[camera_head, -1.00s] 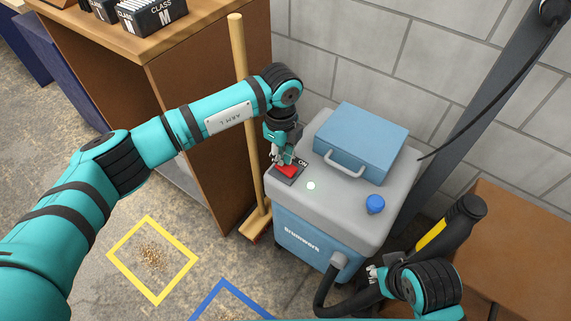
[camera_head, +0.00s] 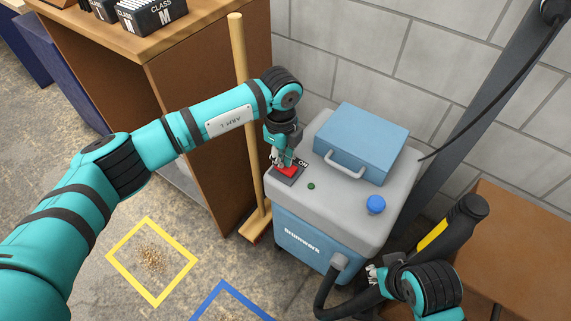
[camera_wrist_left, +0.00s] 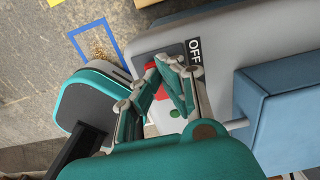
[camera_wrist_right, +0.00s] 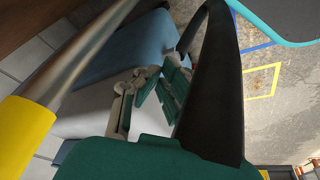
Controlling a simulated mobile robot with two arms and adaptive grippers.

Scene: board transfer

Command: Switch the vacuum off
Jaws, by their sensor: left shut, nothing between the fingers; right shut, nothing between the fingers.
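The vacuum (camera_head: 345,215) has a grey top and blue body and stands by the wall. An "OFF" label (camera_wrist_left: 195,52) shows in the left wrist view. The small round light (camera_head: 311,186) is dark green. My left gripper (camera_head: 282,161) is shut, its fingertips at the switch and partly hiding it; contact is hard to tell. My right gripper (camera_head: 374,273) is shut and empty, close by the black hose (camera_head: 328,290).
A blue case (camera_head: 360,135) with a handle and a blue knob (camera_head: 375,204) are on the vacuum's top. A broom (camera_head: 240,100) leans left of it by the wooden bench (camera_head: 190,85). A cardboard box (camera_head: 520,240) stands right. Yellow (camera_head: 127,279) and blue (camera_head: 207,298) floor squares lie in front.

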